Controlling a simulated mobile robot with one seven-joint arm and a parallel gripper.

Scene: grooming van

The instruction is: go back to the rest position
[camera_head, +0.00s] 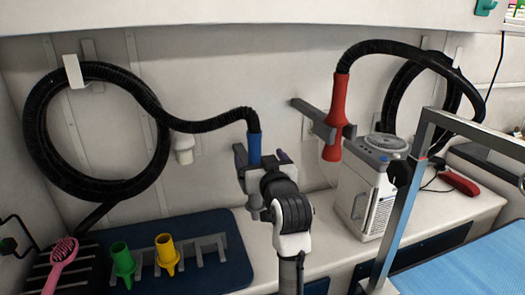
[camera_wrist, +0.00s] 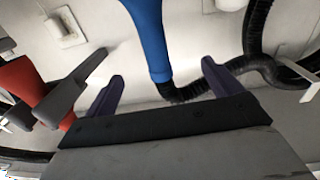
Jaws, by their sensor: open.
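My gripper (camera_head: 262,162) is at the end of my raised arm, in front of the back wall. In the wrist view its two purple fingers (camera_wrist: 162,75) are spread apart. A blue nozzle (camera_head: 254,149) on a black hose stands upright by the gripper in the head view. In the wrist view the blue nozzle (camera_wrist: 146,30) shows in the gap between the fingers; I cannot tell whether they touch it. Its lower part is hidden behind my gripper in the head view.
A red nozzle (camera_head: 338,105) hangs in a grey wall holder to the right, above a white dryer (camera_head: 365,195). A metal post (camera_head: 400,215) rises by the blue table (camera_head: 470,270). Green (camera_head: 122,262) and yellow (camera_head: 166,252) nozzles and a pink brush (camera_head: 62,252) are at lower left.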

